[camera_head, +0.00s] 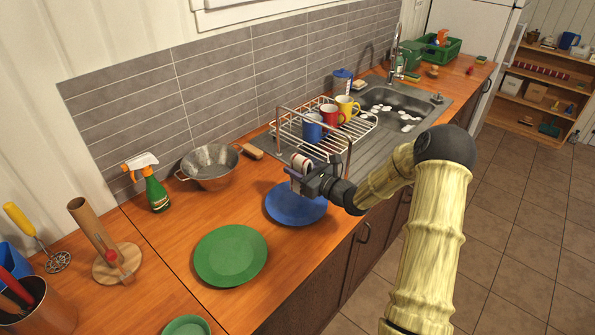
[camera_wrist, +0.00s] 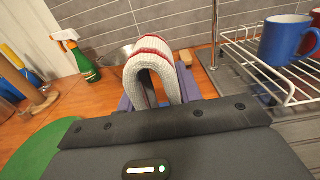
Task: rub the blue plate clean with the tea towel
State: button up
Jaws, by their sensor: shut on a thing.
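The blue plate (camera_head: 296,207) lies on the wooden counter in the head view, between the green plate and the dish rack. My gripper (camera_head: 303,179) is over the back part of the blue plate and hides some of it. It is shut on the tea towel (camera_head: 300,161), a white cloth with red stripes. In the wrist view the towel (camera_wrist: 152,68) stands up as a folded loop between the fingers (camera_wrist: 152,92). The blue plate cannot be made out in the wrist view, and I cannot tell whether the towel touches it.
A green plate (camera_head: 231,255) lies to the left of the blue plate. A metal colander (camera_head: 209,166) and a spray bottle (camera_head: 155,189) stand behind. A wire dish rack (camera_head: 357,131) with several mugs stands close to my gripper, beside the sink (camera_head: 409,103).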

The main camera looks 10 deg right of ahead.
aim_at(294, 154)
jog(key=shift+r+p, duration=0.3)
jog(key=shift+r, duration=0.55)
jog(key=shift+r+p, duration=0.9)
jog(key=shift+r, duration=0.65)
jog(key=shift+f, duration=0.15)
